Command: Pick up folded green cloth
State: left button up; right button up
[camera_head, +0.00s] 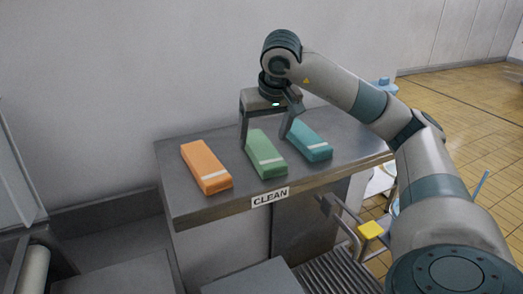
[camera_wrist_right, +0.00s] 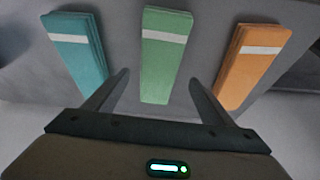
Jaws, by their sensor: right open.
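The folded green cloth (camera_head: 266,154) lies on the grey counter between an orange cloth and a teal cloth, and has a white band near its front end. It also shows in the right wrist view (camera_wrist_right: 164,60), centred ahead of the fingers. My right gripper (camera_head: 265,145) is open above the far part of the green cloth. One finger is to the left of the cloth and the other to the right, by the teal cloth. In the right wrist view the open right gripper (camera_wrist_right: 158,85) has nothing between its fingertips but the view of the green cloth. My left gripper is not in view.
The folded orange cloth (camera_head: 206,168) lies left of the green one and the folded teal cloth (camera_head: 311,141) lies close on its right. The counter (camera_head: 190,208) carries a "CLEAN" label (camera_head: 270,197) on its front edge. A wall stands behind it.

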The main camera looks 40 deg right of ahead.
aim_at(262, 147)
jog(key=p+x, duration=0.1)
jog(key=x, duration=0.2)
jog(key=shift+d+f+p, duration=0.1)
jog(key=shift+f+p, duration=0.15)
jog(key=shift+p, duration=0.05)
jog(key=shift+w+f, duration=0.1)
jog(key=shift+f, duration=0.3)
jog(key=c, duration=1.3)
